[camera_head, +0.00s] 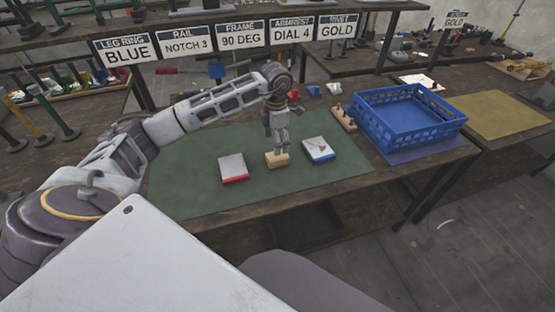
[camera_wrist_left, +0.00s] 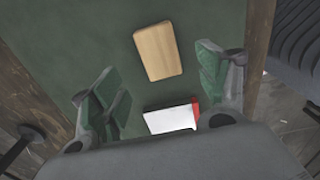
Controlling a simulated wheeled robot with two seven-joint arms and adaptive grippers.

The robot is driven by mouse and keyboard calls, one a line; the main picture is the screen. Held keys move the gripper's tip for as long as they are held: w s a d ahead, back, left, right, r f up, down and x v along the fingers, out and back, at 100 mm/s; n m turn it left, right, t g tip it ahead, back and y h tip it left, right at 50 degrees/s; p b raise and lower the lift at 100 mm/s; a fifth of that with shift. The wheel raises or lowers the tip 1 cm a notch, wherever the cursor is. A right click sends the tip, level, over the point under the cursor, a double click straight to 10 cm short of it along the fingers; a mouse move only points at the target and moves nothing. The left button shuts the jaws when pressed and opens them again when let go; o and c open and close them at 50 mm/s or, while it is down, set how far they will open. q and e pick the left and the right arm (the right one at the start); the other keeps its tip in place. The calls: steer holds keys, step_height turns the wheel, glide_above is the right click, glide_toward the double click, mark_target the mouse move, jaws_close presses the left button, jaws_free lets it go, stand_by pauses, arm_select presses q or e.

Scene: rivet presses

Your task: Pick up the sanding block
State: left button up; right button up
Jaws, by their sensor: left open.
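A tan wooden block, which looks like the sanding block (camera_head: 277,160), lies on the green mat (camera_head: 190,190). It also shows in the left wrist view (camera_wrist_left: 158,52), with bare mat around it. My left gripper (camera_head: 279,148) points down just above the block and hides part of its top in the head view. In the left wrist view the fingers (camera_wrist_left: 160,88) are spread wide, with nothing held between them. I cannot tell how large the gap above the block is. My right gripper is not in view.
A red-edged block with a pale top (camera_head: 233,168) lies left of the wooden block, and a blue-edged one (camera_head: 319,150) lies right. A blue crate (camera_head: 408,112) and a small wooden rack (camera_head: 343,118) stand further right. The mat's front is clear.

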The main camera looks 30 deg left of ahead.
mark_target(277, 159)
arm_select(q)
steer(key=shift+f, duration=1.45)
steer(key=shift+w+d+f, duration=0.1)
steer(key=shift+f, duration=2.5)
steer(key=c, duration=1.1)
